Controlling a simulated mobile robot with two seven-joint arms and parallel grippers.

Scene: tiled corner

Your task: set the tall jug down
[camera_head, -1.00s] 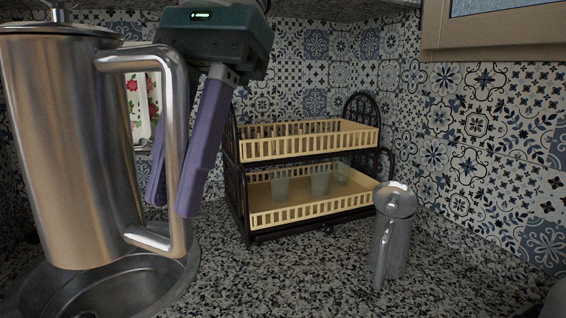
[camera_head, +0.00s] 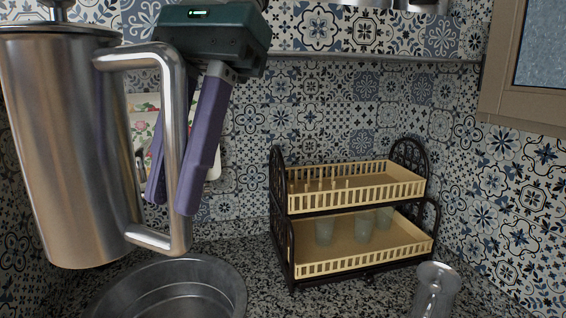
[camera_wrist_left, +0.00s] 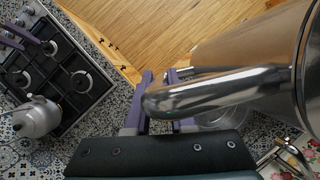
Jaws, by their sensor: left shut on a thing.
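The tall jug (camera_head: 70,150) is a large brushed-metal vessel with a lid and a looped handle, at the left of the head view. It hangs nearly upright, slightly tilted, in the air beside a round metal basin (camera_head: 225,285). My left gripper (camera_head: 172,200), with purple fingers, is shut on the jug's handle. In the left wrist view the handle passes at the fingers (camera_wrist_left: 160,80), and part of the jug's body (camera_wrist_left: 255,55) fills the upper right.
A dark two-tier rack with cream trays (camera_head: 365,262) holding cloudy glasses stands on the speckled counter (camera_head: 330,298). The wrist view shows a hob (camera_wrist_left: 70,75), a kettle (camera_wrist_left: 37,118) and a wooden floor (camera_wrist_left: 160,30).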

